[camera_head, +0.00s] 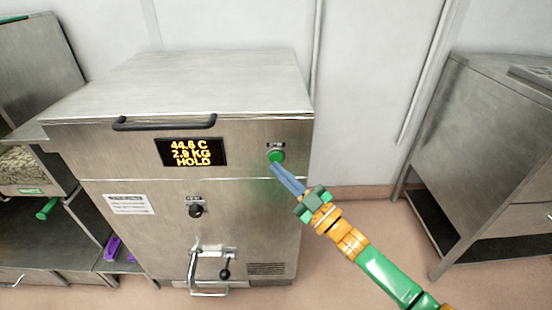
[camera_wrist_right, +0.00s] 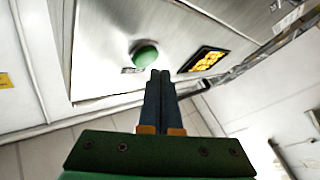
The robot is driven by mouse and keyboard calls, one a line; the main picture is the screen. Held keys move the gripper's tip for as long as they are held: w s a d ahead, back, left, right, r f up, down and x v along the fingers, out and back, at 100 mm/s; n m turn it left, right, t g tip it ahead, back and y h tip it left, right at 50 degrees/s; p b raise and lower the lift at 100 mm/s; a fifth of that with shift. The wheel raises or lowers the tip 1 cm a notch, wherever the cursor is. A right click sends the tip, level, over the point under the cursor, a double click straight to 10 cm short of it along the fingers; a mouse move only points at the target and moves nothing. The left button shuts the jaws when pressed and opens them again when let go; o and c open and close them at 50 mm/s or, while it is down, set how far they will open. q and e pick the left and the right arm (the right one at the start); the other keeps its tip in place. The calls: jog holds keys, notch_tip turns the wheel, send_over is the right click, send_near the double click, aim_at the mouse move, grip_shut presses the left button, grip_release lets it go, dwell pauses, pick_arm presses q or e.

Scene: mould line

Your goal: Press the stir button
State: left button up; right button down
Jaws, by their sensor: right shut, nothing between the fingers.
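The stir button (camera_head: 276,155) is a round green button on the upper right of a steel machine's front (camera_head: 240,200). A small label sits above it in the head view. In the right wrist view the green button (camera_wrist_right: 145,55) stands just beyond the fingertips. My right gripper (camera_head: 275,168) is shut and empty, its blue fingers pointing up at the button from below right. The tips are very close to the button; I cannot tell whether they touch it. My left gripper is in neither view.
The machine's display (camera_head: 191,152) reads 44.6 C, 2.9 KG, HOLD. A black knob (camera_head: 196,210) and a tap with a lever (camera_head: 211,256) are lower on its front. A black handle (camera_head: 163,123) runs along the lid edge. A steel cabinet (camera_head: 490,130) stands at right, with bare floor between.

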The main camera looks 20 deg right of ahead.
jog(key=shift+w, duration=0.15)
jog(key=shift+w+d, duration=0.1)
jog(key=shift+w, duration=0.15)
jog(key=shift+w+d+b, duration=0.1)
jog(key=shift+w+b, duration=0.3)
jog(key=shift+b, duration=0.15)
dwell(0.5)
jog(key=shift+s+a+p, duration=0.2)
jog(key=shift+s+p, duration=0.5)
jog(key=shift+s, duration=0.1)
